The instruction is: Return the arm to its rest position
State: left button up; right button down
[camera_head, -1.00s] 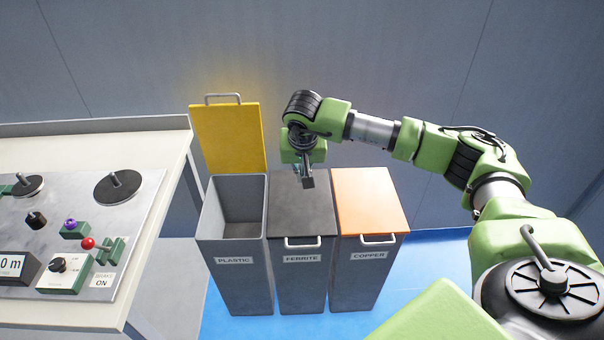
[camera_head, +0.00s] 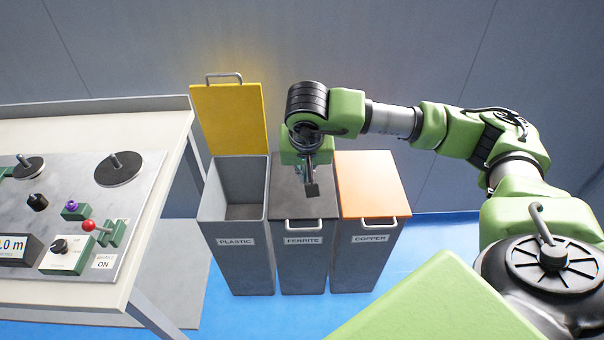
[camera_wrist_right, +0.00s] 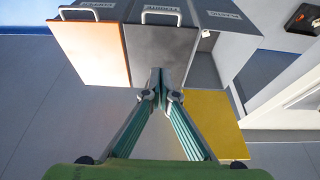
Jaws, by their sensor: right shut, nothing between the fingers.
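My right arm reaches in from the right in the head view. Its green and black gripper (camera_head: 311,189) is shut and empty, in front of the dark lid of the ferrite bin (camera_head: 303,262) in the picture. In the right wrist view the gripper's fingertips (camera_wrist_right: 159,75) meet, with the dark ferrite lid (camera_wrist_right: 160,46) beyond them. I cannot tell the exact height above the lid. My left gripper is not in view.
The plastic bin (camera_head: 240,266) stands open, its yellow lid (camera_head: 231,120) raised. The copper bin (camera_head: 364,262) has its orange lid (camera_head: 369,184) shut. A table (camera_head: 159,145) with a control panel (camera_head: 132,204) is at left. Blue floor (camera_head: 432,232) is free at right.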

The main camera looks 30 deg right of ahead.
jog(key=shift+s+a, duration=0.2)
jog(key=shift+s, duration=0.05)
